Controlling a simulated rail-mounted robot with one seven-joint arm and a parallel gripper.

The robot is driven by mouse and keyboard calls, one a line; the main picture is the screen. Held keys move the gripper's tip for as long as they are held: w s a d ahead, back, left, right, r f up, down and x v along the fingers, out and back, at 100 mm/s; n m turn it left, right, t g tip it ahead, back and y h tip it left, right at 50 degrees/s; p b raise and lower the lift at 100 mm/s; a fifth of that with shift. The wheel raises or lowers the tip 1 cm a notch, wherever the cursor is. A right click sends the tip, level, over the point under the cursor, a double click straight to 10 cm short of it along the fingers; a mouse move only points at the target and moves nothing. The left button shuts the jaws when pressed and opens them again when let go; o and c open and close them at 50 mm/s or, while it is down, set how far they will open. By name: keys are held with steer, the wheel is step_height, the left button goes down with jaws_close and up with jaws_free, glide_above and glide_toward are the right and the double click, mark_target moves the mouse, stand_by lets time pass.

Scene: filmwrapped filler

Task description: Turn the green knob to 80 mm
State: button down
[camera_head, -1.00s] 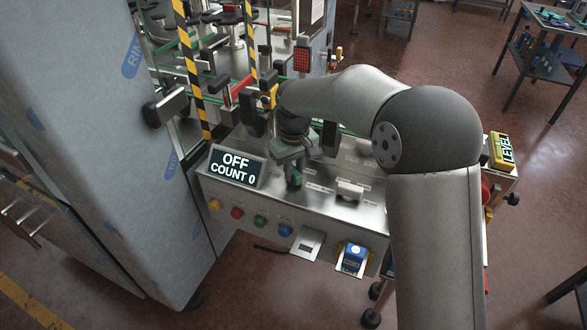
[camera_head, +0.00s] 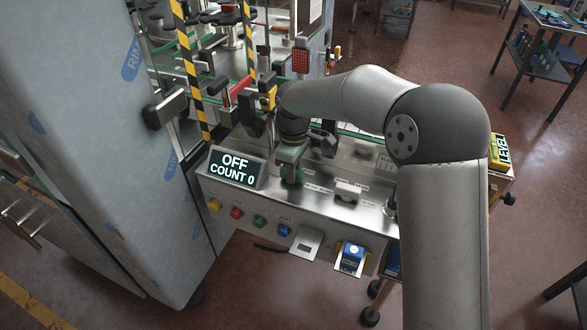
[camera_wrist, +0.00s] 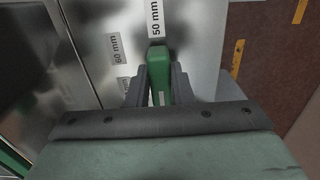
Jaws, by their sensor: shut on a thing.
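The green knob (camera_wrist: 158,72) stands between the two dark fingers of my gripper (camera_wrist: 159,78) in the wrist view. The fingers are shut on it from both sides. The knob's far end points at the 50 mm label (camera_wrist: 156,18). The 60 mm label (camera_wrist: 117,47) is to its left, and a third label (camera_wrist: 123,84) below that is partly hidden by the left finger. In the head view my gripper (camera_head: 290,172) is down at the metal control panel (camera_head: 330,205), and the knob is mostly hidden there.
A display (camera_head: 237,167) reading OFF, COUNT 0 stands left of my gripper. Several coloured buttons (camera_head: 259,221) line the panel's front. A small metal handle (camera_head: 347,190) is to the right. A grey cabinet (camera_head: 100,140) stands close on the left.

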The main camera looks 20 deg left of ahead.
stand_by(0.4)
steer(key=c, duration=1.3)
jaws_free()
step_height(320, 180, up, 18)
steer(key=shift+f+b, duration=0.25)
steer(key=shift+b, duration=0.05)
